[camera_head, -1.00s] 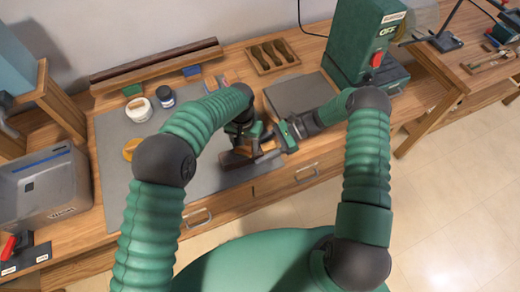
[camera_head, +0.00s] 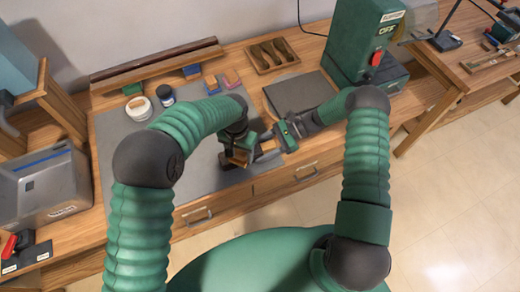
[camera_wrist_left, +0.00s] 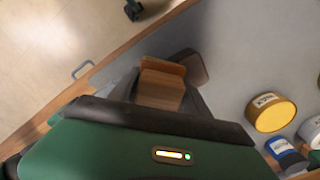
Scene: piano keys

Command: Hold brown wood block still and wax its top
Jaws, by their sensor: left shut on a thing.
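My left gripper (camera_head: 241,154) is low over the grey mat, pointing down. It is shut on an orange-brown wooden piece, which shows between its fingers in the left wrist view (camera_wrist_left: 161,86). A dark brown block (camera_head: 228,161) lies beneath and beside that piece; its rounded end shows in the left wrist view (camera_wrist_left: 191,68). I cannot tell whether the two touch. My right gripper (camera_head: 267,154) reaches in from the right, its grey fingers close to the block; whether they grip it is hidden. A yellow-topped tin (camera_wrist_left: 272,112) stands on the mat.
A tool tray (camera_head: 272,55) and a green machine (camera_head: 360,45) are behind. A metal box (camera_head: 42,187) sits at left. The mat's left part is free.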

